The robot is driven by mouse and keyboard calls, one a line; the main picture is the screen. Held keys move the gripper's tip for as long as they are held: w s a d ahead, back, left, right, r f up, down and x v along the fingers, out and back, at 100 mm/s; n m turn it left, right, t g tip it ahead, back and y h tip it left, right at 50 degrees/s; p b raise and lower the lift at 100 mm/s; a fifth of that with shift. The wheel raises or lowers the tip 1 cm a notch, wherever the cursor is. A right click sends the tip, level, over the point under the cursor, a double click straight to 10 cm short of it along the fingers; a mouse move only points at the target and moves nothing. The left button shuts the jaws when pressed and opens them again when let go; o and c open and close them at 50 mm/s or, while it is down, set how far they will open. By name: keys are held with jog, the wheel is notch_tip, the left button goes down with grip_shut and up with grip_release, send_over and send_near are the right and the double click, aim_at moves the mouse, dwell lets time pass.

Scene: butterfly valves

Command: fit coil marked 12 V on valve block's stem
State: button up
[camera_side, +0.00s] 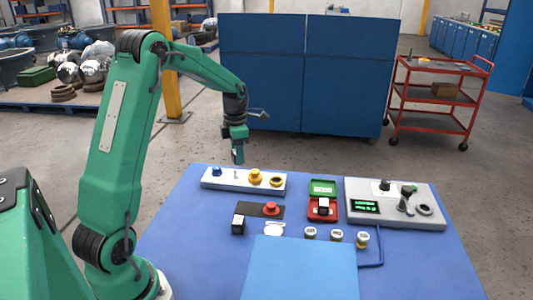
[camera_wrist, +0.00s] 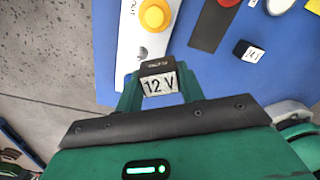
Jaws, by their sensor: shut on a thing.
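My gripper (camera_side: 237,150) is shut on a small black coil (camera_wrist: 158,67) whose white label reads "12 V" in the wrist view. In the side view the gripper points down above the long white valve block (camera_side: 212,184), apart from it. A thin upright stem (camera_side: 236,174) stands on the block between a blue part (camera_side: 217,171) and a yellow knob (camera_side: 255,175).
A dark coil (camera_side: 238,225), labelled 24 in the wrist view (camera_wrist: 248,52), stands on the blue table near a red button (camera_side: 271,208). An open red-and-green case (camera_side: 323,188), several small round pieces and a grey test unit (camera_side: 400,220) stand to the right.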

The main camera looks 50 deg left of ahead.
aim_at(234, 158)
jog(key=shift+n, duration=0.4)
jog(key=a, duration=0.4)
jog(key=shift+w+f, duration=0.35)
jog(key=shift+w, duration=0.05)
jog(key=shift+d+f, duration=0.1)
jog(key=shift+f, duration=0.05)
jog(key=shift+f, duration=1.65)
jog(key=shift+f, duration=1.8)
dwell(1.2)
jog(key=o, duration=1.1)
jog(key=shift+o, duration=0.4)
